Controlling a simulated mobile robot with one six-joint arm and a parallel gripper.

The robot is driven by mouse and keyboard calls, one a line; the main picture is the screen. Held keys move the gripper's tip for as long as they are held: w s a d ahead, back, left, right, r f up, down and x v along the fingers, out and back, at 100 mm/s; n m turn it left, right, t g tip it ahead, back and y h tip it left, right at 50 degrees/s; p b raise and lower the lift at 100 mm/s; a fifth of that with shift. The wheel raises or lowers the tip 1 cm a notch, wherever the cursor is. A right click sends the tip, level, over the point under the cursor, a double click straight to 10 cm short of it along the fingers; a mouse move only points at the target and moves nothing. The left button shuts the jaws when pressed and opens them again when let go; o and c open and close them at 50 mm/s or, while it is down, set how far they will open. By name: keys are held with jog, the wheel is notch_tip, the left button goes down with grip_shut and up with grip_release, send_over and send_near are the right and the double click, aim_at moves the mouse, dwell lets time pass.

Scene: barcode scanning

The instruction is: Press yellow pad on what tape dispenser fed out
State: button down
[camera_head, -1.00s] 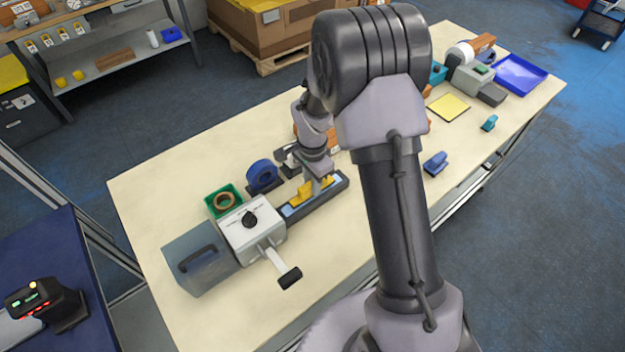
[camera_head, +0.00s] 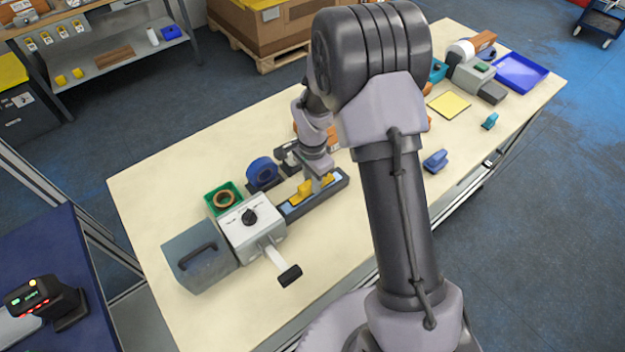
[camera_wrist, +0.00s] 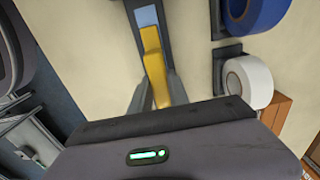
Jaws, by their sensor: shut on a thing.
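My gripper (camera_head: 318,183) is shut on a yellow pad (camera_head: 305,188), an elongated piece. In the wrist view the pad (camera_wrist: 153,62) shows between the two fingers (camera_wrist: 156,95). It is over or on the light-blue strip (camera_head: 290,207) lying in the dark tray (camera_head: 339,184) of the tape dispenser (camera_head: 252,228). In the wrist view the strip (camera_wrist: 147,16) shows just beyond the pad's end. I cannot tell whether the pad touches the strip. The dispenser is a pale box with a black knob and a lever (camera_head: 288,274) toward the front.
A blue tape roll (camera_head: 262,173) and a white roll (camera_wrist: 248,80) stand close behind the tray. A green bin (camera_head: 213,199) holds a brown roll. A yellow sheet (camera_head: 449,105), blue tray (camera_head: 521,71) and blue stapler-like object (camera_head: 435,161) lie rightward. The front of the table is clear.

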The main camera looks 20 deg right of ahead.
jog(key=shift+s+f+b, duration=0.1)
jog(key=shift+f+b, duration=0.4)
jog(key=shift+b, duration=0.1)
dwell(1.2)
jog(key=shift+r, duration=0.1)
jog(key=shift+r+p, duration=2.15)
jog(key=shift+r, duration=1.3)
